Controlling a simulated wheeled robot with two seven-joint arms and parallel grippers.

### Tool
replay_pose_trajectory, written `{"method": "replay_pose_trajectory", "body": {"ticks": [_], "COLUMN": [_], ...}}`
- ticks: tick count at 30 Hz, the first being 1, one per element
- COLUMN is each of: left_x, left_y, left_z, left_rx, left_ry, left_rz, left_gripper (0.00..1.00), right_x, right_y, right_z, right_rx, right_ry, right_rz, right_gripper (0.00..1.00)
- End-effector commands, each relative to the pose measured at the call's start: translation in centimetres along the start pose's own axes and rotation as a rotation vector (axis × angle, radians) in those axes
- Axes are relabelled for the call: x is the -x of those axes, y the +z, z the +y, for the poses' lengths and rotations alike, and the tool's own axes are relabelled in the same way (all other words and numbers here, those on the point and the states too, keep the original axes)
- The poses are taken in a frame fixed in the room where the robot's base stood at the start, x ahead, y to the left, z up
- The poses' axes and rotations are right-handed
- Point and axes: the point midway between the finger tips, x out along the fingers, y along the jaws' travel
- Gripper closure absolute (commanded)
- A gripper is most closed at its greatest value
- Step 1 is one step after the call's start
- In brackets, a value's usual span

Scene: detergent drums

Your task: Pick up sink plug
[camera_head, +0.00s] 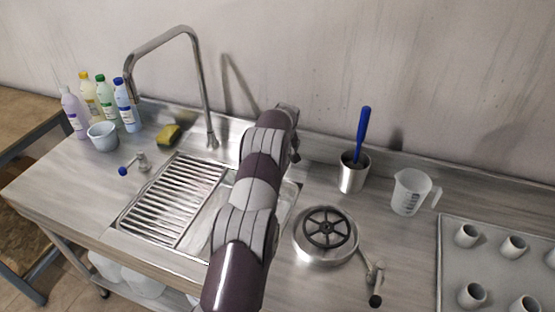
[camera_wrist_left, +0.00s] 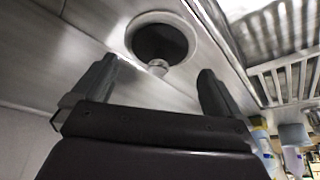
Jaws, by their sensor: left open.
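The sink plug (camera_wrist_left: 158,68) shows in the left wrist view as a small pale grey knob at the near edge of a dark round area inside a bright metal drain ring (camera_wrist_left: 194,28). I cannot tell how deep it sits. My left gripper (camera_wrist_left: 153,76) is open, one dark finger on each side, with the knob just beyond and between the fingertips. Nothing is held. In the head view my arm reaches over the sink (camera_head: 200,222) and hides the plug and the gripper. My right gripper is not in view.
A slatted rack (camera_head: 172,198) covers the sink's left part. The faucet (camera_head: 203,90) arches behind it. A sponge (camera_head: 168,134), bottles (camera_head: 126,112) and a bowl (camera_head: 102,136) stand left. A round pan-like unit (camera_head: 312,250), steel cup (camera_head: 350,180) and measuring jug (camera_head: 405,195) stand right.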

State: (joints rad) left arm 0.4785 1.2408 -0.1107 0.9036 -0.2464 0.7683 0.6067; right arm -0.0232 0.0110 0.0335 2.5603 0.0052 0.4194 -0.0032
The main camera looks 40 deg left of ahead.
Motion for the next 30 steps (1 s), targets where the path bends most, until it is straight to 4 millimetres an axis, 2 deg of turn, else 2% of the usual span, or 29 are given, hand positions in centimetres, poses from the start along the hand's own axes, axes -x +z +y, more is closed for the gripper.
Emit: {"method": "replay_pose_trajectory", "body": {"ticks": [2, 6, 13, 14, 18, 19, 30], "left_x": [-1.1, -3.0, -3.4, -3.4, -3.3, -3.3, -2.7], "left_y": [-0.1, -0.1, 0.0, 0.0, 0.0, 0.0, -0.4], "left_z": [0.2, 0.3, 0.3, 0.3, 0.3, 0.3, 0.3], "left_rx": [0.0, -0.001, -0.002, -0.002, -0.002, -0.002, -0.002], "left_ry": [0.0, 0.003, 0.003, 0.003, 0.003, 0.003, 0.004], "left_rz": [-0.001, 0.0, 0.001, 0.001, 0.001, 0.001, 0.003], "left_gripper": [0.0, 0.0, 0.0, 0.03, 0.49, 0.53, 0.54], "right_x": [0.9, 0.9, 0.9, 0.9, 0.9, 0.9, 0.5], "right_y": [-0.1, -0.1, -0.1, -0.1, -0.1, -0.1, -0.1], "right_z": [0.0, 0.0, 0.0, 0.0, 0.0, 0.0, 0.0], "right_rx": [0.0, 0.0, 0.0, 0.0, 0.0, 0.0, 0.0], "right_ry": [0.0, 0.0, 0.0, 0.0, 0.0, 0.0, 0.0], "right_rz": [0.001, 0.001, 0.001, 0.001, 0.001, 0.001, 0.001], "right_gripper": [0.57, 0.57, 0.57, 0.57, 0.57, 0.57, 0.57]}}
